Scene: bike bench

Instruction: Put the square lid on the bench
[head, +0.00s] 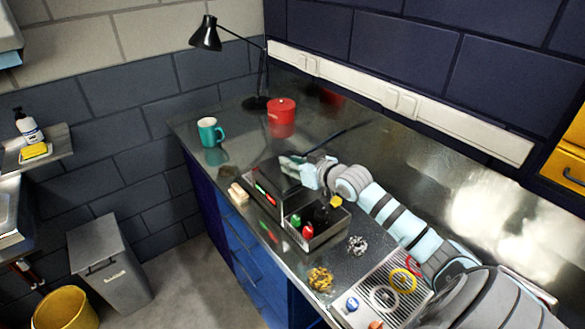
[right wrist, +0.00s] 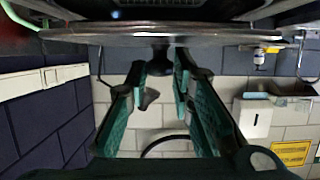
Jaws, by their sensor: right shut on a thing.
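My right gripper (head: 292,163) reaches in from the right over the dark box (head: 262,201) on the metal bench (head: 240,125). In the right wrist view, the gripper (right wrist: 160,68) is shut on the dark knob (right wrist: 160,58) of a lid. The lid (right wrist: 215,34) shows there nearly edge-on, as a wide plate with a bright metal rim. In the head view the lid is hard to tell from the dark box, and the gripper partly hides that area. I cannot tell whether the lid touches the box. My left gripper is out of view.
A teal mug (head: 210,132), red pot (head: 281,108) and black lamp (head: 207,36) stand at the bench's far end. Green and red bottles (head: 307,230) stand in the box's right part. A slotted tray (head: 403,312) lies nearer. Bare bench shows around the mug and pot.

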